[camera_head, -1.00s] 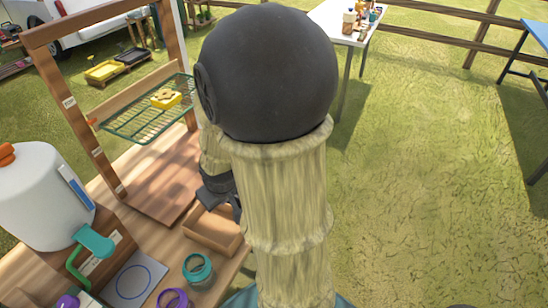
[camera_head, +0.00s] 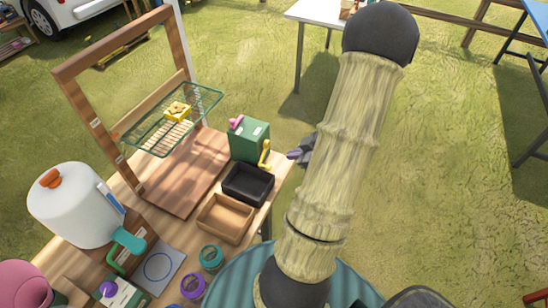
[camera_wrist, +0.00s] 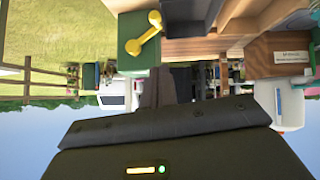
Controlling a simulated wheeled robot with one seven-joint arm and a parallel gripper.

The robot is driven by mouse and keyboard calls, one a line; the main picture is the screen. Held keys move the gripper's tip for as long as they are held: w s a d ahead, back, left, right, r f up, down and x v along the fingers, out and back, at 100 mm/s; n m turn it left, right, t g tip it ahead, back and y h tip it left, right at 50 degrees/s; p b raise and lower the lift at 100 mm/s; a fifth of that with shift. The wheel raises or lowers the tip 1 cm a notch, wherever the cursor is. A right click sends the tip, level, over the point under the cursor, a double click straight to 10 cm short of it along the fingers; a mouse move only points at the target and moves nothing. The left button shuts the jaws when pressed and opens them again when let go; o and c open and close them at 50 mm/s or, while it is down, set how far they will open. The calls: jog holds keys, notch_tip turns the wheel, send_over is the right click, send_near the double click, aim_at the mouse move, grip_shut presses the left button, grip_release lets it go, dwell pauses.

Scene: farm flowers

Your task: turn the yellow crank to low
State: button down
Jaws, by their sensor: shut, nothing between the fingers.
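The yellow crank (camera_head: 265,154) is on the side of a green box (camera_head: 249,140) at the table's right edge. In the wrist view the crank (camera_wrist: 144,34) slants across the face of the green box (camera_wrist: 136,60), with a round knob at each end. Marks for low are too small to make out. My gripper (camera_head: 296,154) is just right of the crank in the head view, apart from it and partly hidden by my arm. It is shut and empty.
A pink knob (camera_head: 236,123) tops the green box. A black tray (camera_head: 262,199) and a wooden tray (camera_head: 217,233) stand in front of it. A wooden frame with a wire rack (camera_head: 150,143) and a white tank (camera_head: 75,210) are left.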

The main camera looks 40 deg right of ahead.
jog(key=shift+a, duration=0.1)
send_near(264, 166)
jog(key=w, duration=0.1)
jog(key=w+a, duration=0.1)
jog(key=w+r, duration=0.1)
jog(key=shift+a, duration=0.25)
jog(key=f, duration=0.4)
jog(key=shift+w+d, duration=0.25)
jog(key=shift+w, duration=0.05)
jog(key=shift+w+f, duration=0.2)
jog(key=shift+f, duration=0.05)
